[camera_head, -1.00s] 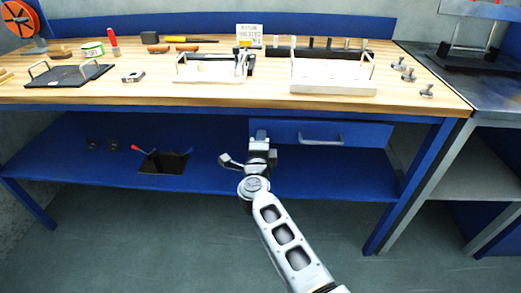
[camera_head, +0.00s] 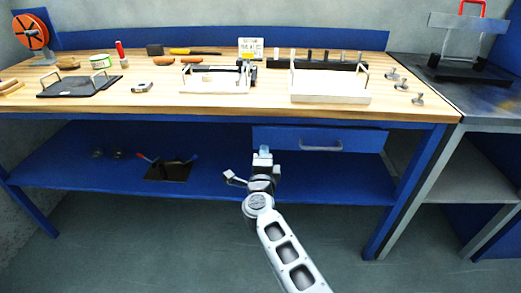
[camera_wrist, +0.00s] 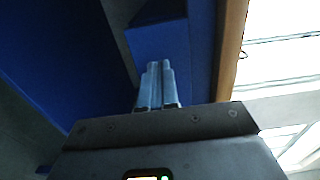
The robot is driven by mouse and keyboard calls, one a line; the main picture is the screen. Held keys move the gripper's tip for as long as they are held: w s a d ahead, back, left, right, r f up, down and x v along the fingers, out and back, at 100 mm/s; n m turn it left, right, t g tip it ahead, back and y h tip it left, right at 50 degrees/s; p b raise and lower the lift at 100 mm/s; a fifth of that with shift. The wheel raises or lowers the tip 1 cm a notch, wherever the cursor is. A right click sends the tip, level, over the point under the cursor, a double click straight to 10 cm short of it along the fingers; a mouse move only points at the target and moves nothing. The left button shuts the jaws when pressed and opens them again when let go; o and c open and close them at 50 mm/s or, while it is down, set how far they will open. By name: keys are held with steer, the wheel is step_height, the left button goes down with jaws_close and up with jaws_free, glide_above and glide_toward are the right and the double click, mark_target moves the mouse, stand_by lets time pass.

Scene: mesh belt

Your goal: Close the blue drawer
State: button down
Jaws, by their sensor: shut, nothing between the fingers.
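The blue drawer (camera_head: 355,141) hangs under the right half of the workbench top in the head view, with a grey bar handle (camera_head: 321,148) on its front. It seems to stand out a little from the bench; how far is hard to tell. My gripper (camera_head: 263,152) is in front of the drawer's lower left corner, left of the handle. Its fingers are together and empty. In the wrist view the fingertips (camera_wrist: 154,66) point at a blue box-like part, likely the drawer (camera_wrist: 160,42). Whether they touch it is not clear.
The wooden bench top (camera_head: 130,105) above holds trays, tools and small parts. A blue lower shelf (camera_head: 90,175) lies below, with a dark plate (camera_head: 168,171) on it. Bench legs stand at both sides. The floor (camera_head: 130,250) in front is clear.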

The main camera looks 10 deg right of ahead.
steer(key=p+v, duration=0.2)
steer(key=v, duration=0.8)
steer(key=s+d+n+y, duration=0.1)
steer(key=s+d+n, duration=0.3)
steer(key=s, duration=0.5)
steer(key=s+d+f+n+t+y, duration=0.1)
steer(key=s+d+n, duration=0.25)
steer(key=s, duration=0.55)
steer(key=s+d+n+y, duration=0.1)
steer(key=s+d+n, duration=0.25)
steer(key=s, duration=0.55)
steer(key=s+r+n+g, duration=0.1)
steer(key=s+r+n, duration=0.4)
steer(key=s, duration=0.6)
steer(key=s+r+n+g+y, duration=0.1)
steer(key=s+r+n, duration=0.4)
steer(key=s, duration=0.7)
step_height(320, 180, up, 2)
steer(key=shift+s+a+r+g+y+p, duration=0.1)
steer(key=shift+s+a+g+y+p, duration=0.15)
steer(key=shift+a+g+p, duration=0.4)
